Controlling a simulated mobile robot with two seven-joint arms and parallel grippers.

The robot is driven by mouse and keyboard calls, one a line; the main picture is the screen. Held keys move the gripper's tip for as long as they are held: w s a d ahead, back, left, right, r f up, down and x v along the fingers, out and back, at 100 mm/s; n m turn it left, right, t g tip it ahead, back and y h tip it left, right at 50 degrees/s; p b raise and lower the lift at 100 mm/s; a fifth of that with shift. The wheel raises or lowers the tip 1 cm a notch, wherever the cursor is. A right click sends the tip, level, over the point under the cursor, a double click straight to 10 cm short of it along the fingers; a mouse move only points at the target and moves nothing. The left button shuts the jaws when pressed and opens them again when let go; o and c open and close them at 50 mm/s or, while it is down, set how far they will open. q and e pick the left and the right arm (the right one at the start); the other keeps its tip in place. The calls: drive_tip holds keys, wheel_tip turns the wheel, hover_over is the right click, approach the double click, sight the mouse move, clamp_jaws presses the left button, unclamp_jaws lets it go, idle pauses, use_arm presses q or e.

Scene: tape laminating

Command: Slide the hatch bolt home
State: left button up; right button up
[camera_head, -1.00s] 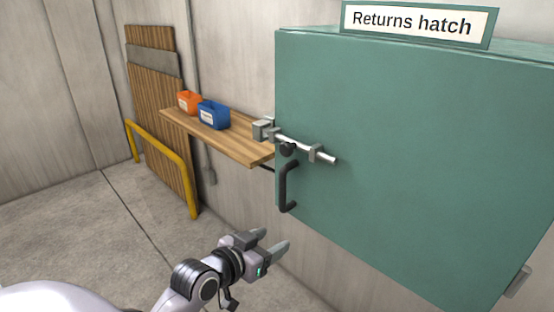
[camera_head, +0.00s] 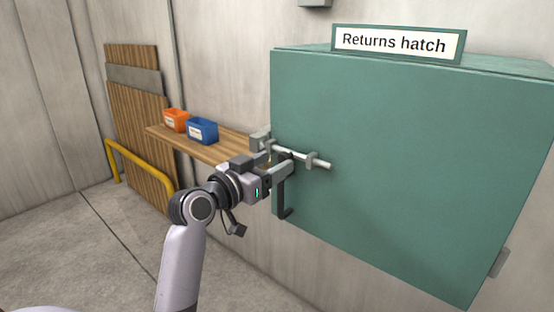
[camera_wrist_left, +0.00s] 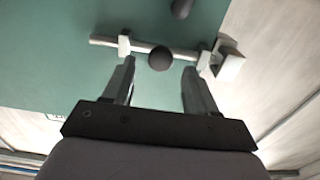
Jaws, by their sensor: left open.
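The silver bolt (camera_head: 318,163) lies across the left part of the green hatch door (camera_head: 400,190), running through brackets. Its round black knob shows in the left wrist view (camera_wrist_left: 160,58), between my finger tips and just beyond them. A grey keeper block (camera_head: 259,141) sits at the bolt's left end in the head view; it also shows in the wrist view (camera_wrist_left: 230,63). I cannot tell whether the rod enters it. My left gripper (camera_head: 278,165) is open in front of the knob, its fingers apart on either side, and partly hides the bolt. My right gripper is not in view.
A black door handle (camera_head: 282,205) hangs just below the bolt, close to my left fingers. A wooden shelf (camera_head: 165,134) with an orange bin (camera_head: 176,120) and a blue bin (camera_head: 202,131) is left of the hatch. A yellow rail (camera_head: 140,162) stands further left.

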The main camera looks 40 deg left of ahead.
sight(278, 149)
use_arm(q)
drive_tip(key=shift+w+d, duration=0.1)
drive_tip(key=shift+w, duration=0.95)
clamp_jaws()
drive_tip(key=shift+w+a, duration=0.1)
drive_tip(key=shift+a, duration=1.6)
unclamp_jaws()
drive_tip(key=shift+a, duration=0.1)
